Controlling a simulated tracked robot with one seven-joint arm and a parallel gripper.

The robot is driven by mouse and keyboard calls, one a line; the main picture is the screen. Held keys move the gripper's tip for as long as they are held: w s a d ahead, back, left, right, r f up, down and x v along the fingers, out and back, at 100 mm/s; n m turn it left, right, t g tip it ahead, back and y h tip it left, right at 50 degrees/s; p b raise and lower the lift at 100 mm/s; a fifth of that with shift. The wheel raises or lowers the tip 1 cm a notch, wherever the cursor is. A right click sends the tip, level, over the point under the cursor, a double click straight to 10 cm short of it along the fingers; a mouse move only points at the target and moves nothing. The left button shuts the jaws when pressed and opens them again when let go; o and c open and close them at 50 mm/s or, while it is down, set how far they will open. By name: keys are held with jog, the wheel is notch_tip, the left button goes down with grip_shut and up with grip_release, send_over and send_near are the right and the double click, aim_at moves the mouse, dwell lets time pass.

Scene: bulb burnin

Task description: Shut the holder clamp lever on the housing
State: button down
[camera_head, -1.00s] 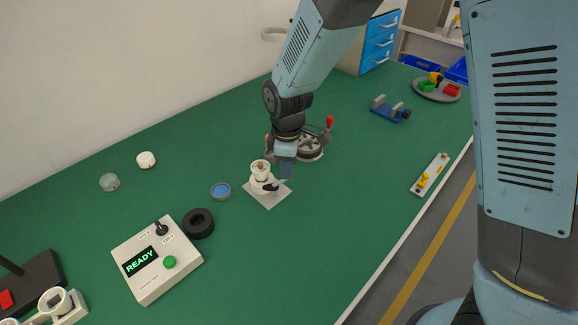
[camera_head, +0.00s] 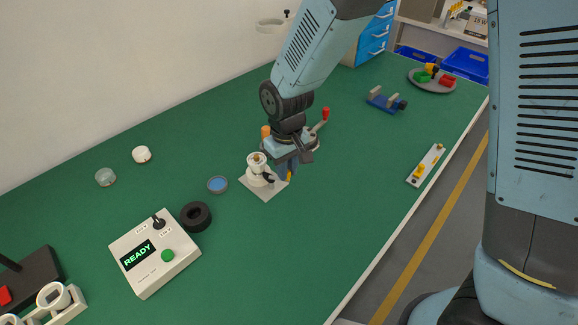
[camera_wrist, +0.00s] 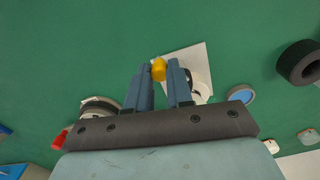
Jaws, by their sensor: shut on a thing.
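The white housing (camera_head: 257,170) stands upright on a pale square plate (camera_head: 265,194), with a brass-coloured piece in its top and a black part low at its right side. The plate also shows in the wrist view (camera_wrist: 204,53), where my right finger partly hides the housing (camera_wrist: 201,88). My gripper (camera_wrist: 160,74) is shut on a yellow knob (camera_wrist: 159,69), seemingly the clamp lever's end. In the head view the knob (camera_head: 289,177) shows just right of the housing. The rest of the lever is mostly hidden, so its angle cannot be told.
A round fixture (camera_wrist: 98,106) with a red-handled lever (camera_head: 326,113) stands behind my gripper. A blue-topped disc (camera_head: 217,184), a black ring (camera_head: 196,216) and a control box reading READY (camera_head: 154,252) are to the left. The green table is clear in front and right.

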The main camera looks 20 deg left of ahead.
jog(key=shift+s+m, duration=0.2)
jog(key=shift+m, duration=0.3)
jog(key=shift+s+f, duration=0.1)
jog(key=c, duration=1)
grip_release()
jog(key=shift+r, duration=0.2)
jog(key=shift+r, duration=0.25)
notch_tip(320, 180, up, 13)
